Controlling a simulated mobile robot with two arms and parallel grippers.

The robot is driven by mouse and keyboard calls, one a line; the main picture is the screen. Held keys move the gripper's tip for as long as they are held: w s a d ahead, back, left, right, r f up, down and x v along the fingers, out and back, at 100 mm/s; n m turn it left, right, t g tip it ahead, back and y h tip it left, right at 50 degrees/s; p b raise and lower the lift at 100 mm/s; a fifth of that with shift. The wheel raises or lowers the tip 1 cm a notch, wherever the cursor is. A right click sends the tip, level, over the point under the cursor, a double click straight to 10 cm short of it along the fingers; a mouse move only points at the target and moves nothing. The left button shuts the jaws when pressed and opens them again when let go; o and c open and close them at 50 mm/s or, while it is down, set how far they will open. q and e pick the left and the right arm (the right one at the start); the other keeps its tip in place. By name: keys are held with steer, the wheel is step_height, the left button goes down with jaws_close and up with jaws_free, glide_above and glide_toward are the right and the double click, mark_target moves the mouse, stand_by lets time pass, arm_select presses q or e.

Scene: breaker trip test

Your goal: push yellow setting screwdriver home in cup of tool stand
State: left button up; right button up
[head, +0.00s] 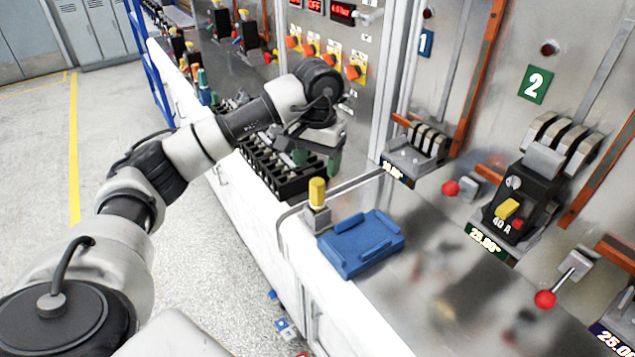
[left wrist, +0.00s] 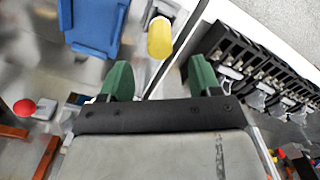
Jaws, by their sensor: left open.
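The yellow setting screwdriver (head: 317,193) stands upright, handle up, in the small metal tool stand (head: 318,219) at the bench's left edge. How deep it sits in the cup cannot be told. My left gripper (head: 319,168) is open and empty, behind the screwdriver in the head view. In the left wrist view, the yellow handle (left wrist: 160,38) shows beyond the gap between the green fingers of the left gripper (left wrist: 160,72), apart from them. The stand shows there only in part, beside the handle. My right gripper is not in view.
A blue tray (head: 361,246) lies beside the stand and also shows in the left wrist view (left wrist: 96,25). A row of black slots (head: 275,170) lies behind, under my left arm. The breaker (head: 525,185) and red-knobbed levers (head: 545,299) stand right. The metal bench top is mostly clear.

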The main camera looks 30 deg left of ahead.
arm_select(q)
steer(key=shift+r+b, duration=0.3)
steer(key=shift+r, duration=1.9)
steer(key=shift+f, duration=0.1)
